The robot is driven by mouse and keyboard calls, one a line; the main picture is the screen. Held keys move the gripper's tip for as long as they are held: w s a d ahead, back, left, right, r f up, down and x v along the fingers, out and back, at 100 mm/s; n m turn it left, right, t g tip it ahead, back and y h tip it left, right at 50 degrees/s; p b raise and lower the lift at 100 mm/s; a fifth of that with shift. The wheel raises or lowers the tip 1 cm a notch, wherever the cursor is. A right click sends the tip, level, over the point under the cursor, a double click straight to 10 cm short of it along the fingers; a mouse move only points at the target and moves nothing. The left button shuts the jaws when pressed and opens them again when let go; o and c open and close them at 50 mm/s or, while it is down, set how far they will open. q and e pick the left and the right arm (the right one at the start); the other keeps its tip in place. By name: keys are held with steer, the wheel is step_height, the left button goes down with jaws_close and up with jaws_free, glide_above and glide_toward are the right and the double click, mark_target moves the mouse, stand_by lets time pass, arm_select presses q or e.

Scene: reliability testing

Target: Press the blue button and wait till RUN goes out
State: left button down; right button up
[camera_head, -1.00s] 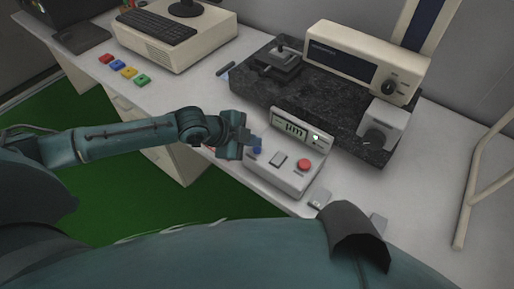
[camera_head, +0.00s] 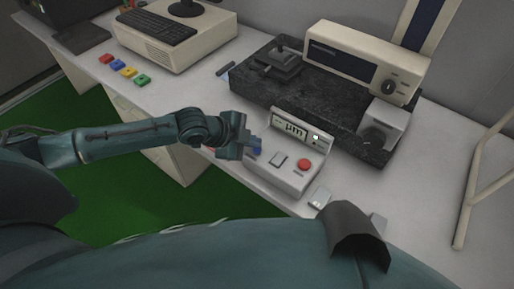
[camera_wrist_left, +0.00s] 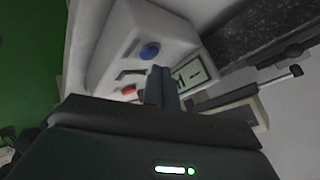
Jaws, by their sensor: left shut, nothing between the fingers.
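The grey control box (camera_head: 288,178) stands on the bench, with a blue button (camera_head: 257,146), a grey rocker switch and a red button (camera_head: 303,165). Its raised display (camera_head: 292,129) shows "µm", with a small bright white spot (camera_head: 316,138) at its right; no RUN lettering is legible. My left gripper (camera_head: 246,144) is just left of the blue button. In the left wrist view its shut, empty fingers (camera_wrist_left: 160,85) point toward the box, and the blue button (camera_wrist_left: 149,52) shows uncovered just beyond the tips. Contact cannot be told. My right gripper is not in view.
A black stone slab (camera_head: 330,118) with a cream instrument (camera_head: 362,66) stands behind the box. A small grey piece (camera_head: 319,197) lies in front of it. Coloured blocks (camera_head: 124,71) and a computer with keyboard are at the back left.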

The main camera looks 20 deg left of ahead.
arm_select(q)
steer(key=shift+f, duration=0.3)
steer(key=shift+f, duration=0.4)
stand_by(0.7)
steer(key=shift+r+p, duration=0.8)
steer(key=shift+p, duration=0.05)
steer(key=shift+r, duration=0.1)
